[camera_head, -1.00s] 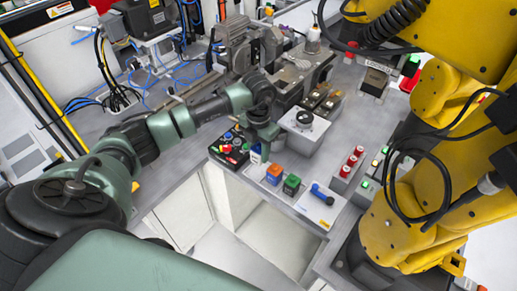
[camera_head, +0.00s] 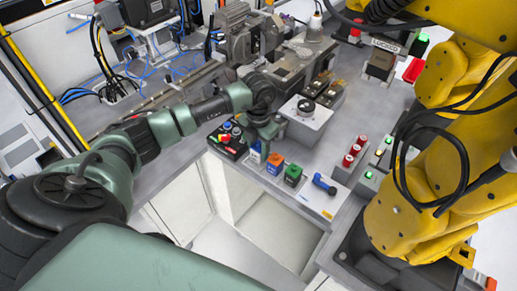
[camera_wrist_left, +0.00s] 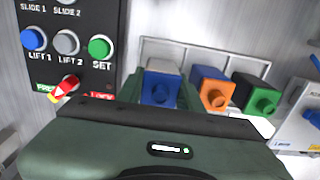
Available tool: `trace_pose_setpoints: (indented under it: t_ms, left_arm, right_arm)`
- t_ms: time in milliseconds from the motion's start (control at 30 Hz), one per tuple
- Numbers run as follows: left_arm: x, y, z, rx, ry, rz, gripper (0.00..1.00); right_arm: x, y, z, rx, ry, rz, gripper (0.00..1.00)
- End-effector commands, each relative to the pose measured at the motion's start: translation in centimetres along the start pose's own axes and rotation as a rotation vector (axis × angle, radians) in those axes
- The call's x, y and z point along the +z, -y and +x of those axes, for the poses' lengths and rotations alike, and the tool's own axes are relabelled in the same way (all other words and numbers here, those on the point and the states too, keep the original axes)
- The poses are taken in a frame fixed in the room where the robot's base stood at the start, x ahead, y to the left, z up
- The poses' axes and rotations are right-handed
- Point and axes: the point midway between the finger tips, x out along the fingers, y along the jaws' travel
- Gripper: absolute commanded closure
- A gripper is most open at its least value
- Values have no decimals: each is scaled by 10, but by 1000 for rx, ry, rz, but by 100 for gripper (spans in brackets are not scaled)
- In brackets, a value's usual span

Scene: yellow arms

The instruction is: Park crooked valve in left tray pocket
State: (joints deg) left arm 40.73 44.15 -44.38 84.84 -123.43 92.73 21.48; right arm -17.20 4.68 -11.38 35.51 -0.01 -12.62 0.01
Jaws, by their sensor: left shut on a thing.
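My left gripper (camera_head: 262,132) is shut on a blue valve with a grey body (camera_wrist_left: 160,86). In the left wrist view its green fingers (camera_wrist_left: 160,98) stand on either side of the blue part. The valve is at the left end of a thin-rimmed tray (camera_wrist_left: 205,46). It looks roughly upright, but its base is hidden by the gripper, so I cannot tell whether it is seated. An orange valve (camera_wrist_left: 212,90) and a green valve (camera_wrist_left: 257,96) stand to its right. In the head view the blue valve (camera_head: 256,153) shows just below the gripper. My right gripper is not in view.
A black button panel (camera_wrist_left: 70,20) with a red-yellow switch stands close left of the gripper. A white plate with a blue handle (camera_head: 322,184) lies right of the green valve. Red buttons (camera_head: 354,151) and a large yellow arm (camera_head: 405,215) stand further right.

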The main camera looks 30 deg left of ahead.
Motion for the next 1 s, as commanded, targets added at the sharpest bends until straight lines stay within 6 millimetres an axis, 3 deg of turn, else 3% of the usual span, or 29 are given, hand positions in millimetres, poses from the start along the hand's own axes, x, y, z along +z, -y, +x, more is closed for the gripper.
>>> trace_pose_setpoints:
  t_ms: [800,833,900,1000]
  left_arm:
    - [0,0,10,0,1,-1,100]
    - [0,0,9,0,1,-1,56]
    - [0,0,9,0,1,0,39]
    - [0,0,9,0,1,0,39]
  right_arm:
    - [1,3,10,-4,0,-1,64]
    - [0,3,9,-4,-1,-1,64]
    - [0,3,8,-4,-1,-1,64]
    - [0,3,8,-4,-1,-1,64]
